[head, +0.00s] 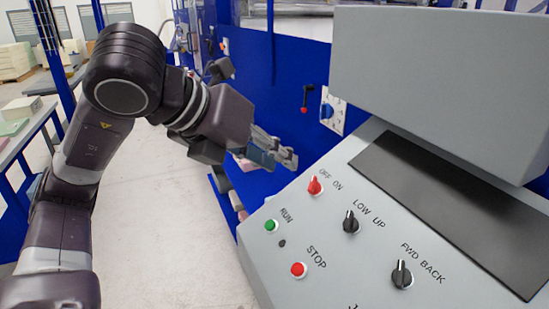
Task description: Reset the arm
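My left arm comes in from the left and bends at a dark elbow. My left gripper (280,152) is in front of the blue machine, just left of and above the grey control panel's near left edge. Its fingers point right, and nothing is visibly held. They are seen edge-on, so I cannot tell if they are open or shut. The control panel (330,261) carries a red OFF/ON knob (315,185), a green RUN button (271,225), a red STOP button (298,270), a LOW/UP knob (351,222) and a FWD/BACK knob (402,275). My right gripper is not in view.
A big grey box (440,80) overhangs the panel at the right. The blue machine (270,85) stands behind, with a red-knobbed lever (304,108). The pale floor (165,240) between is clear.

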